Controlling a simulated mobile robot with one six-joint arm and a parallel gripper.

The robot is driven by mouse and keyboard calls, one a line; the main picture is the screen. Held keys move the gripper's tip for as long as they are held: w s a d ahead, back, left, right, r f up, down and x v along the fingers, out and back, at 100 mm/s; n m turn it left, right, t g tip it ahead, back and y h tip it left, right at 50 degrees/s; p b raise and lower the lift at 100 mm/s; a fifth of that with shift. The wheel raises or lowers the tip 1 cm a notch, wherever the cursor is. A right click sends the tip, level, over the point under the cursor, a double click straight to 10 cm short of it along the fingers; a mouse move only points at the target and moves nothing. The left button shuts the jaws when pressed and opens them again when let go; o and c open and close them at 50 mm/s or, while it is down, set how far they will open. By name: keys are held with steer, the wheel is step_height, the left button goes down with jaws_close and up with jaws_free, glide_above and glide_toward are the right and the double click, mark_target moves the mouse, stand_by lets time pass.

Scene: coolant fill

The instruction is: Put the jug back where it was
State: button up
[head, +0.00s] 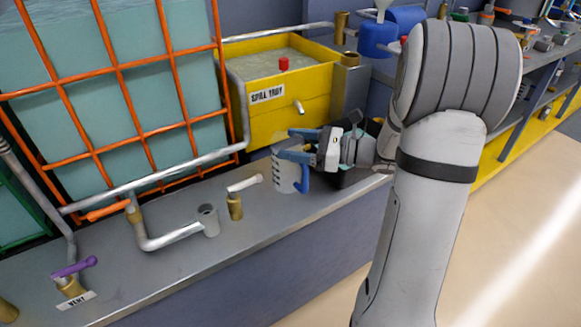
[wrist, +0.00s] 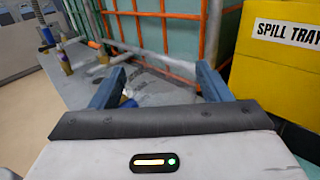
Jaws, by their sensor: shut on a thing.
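The jug (head: 283,172) is pale grey with dark marks on its side and a blue handle at its right. In the head view it is upright at the bench, below the front of the yellow spill tray. My gripper (head: 287,144) has its blue fingers shut on the jug near the top. I cannot tell whether its base touches the bench. In the wrist view my two blue fingers (wrist: 158,88) stand apart, with a small blue part low between them; most of the jug is hidden there.
The yellow spill tray (head: 290,110) stands behind, with a spout on its front. The tank's orange cage (head: 155,167) is at the left. On the bench (head: 215,265) are a short grey open pipe end (head: 208,220), a white-handled valve (head: 236,205) and a purple-handled valve (head: 73,272).

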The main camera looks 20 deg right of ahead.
steer(key=shift+s+a+f+b, duration=0.1)
steer(key=shift+f+b, duration=0.65)
steer(key=shift+f, duration=1.35)
steer(key=shift+f, duration=0.2)
steer(key=o, duration=1.8)
steer(key=shift+r, duration=0.1)
steer(key=shift+r, duration=0.2)
steer(key=p+v, duration=0.3)
steer(key=v, duration=0.9)
